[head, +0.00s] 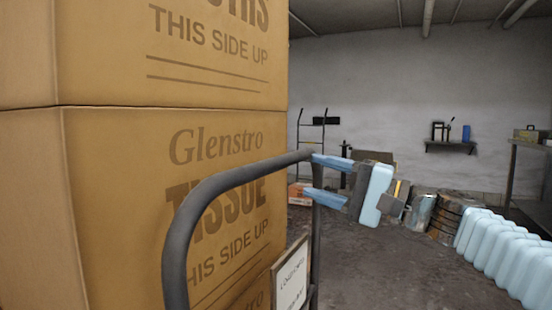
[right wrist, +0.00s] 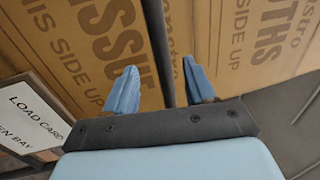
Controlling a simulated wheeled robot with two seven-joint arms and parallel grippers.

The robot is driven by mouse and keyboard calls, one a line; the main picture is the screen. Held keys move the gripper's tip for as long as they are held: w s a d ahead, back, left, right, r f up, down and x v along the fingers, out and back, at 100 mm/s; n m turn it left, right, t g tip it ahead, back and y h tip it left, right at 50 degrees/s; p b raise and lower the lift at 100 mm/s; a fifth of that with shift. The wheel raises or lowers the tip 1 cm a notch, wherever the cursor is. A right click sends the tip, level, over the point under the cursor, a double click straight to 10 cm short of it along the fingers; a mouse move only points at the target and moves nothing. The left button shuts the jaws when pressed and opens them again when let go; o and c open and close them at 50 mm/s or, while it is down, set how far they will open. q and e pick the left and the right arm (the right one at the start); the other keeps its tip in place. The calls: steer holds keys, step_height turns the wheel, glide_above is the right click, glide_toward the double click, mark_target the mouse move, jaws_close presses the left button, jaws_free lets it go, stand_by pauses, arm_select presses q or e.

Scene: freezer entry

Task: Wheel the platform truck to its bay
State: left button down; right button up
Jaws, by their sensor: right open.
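The platform truck shows by its dark tubular handle (head: 205,190), which bends across the front of its load. Stacked brown cartons (head: 110,200) marked "Glenstro Tissue" stand behind the handle and fill the left of the head view. A white load card (head: 291,284) hangs low by the handle; it also shows in the right wrist view (right wrist: 30,122). My right gripper (head: 311,176) is open at the handle's upper right corner. In the right wrist view the dark handle bar (right wrist: 158,45) runs between its two blue fingers. The truck's deck, wheels and bay cannot be made out. My left gripper is out of view.
A hand truck (head: 312,135) and a wall shelf (head: 451,146) are at the back. Grey floor (head: 400,275) lies open between.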

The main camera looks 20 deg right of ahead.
mark_target(283, 167)
steer(key=p+x, duration=0.1)
steer(key=x, duration=0.9)
steer(key=shift+w+a+r, duration=0.15)
steer(key=shift+w+a, duration=0.1)
steer(key=shift+w, duration=0.05)
steer(key=shift+c, duration=0.3)
jaws_close()
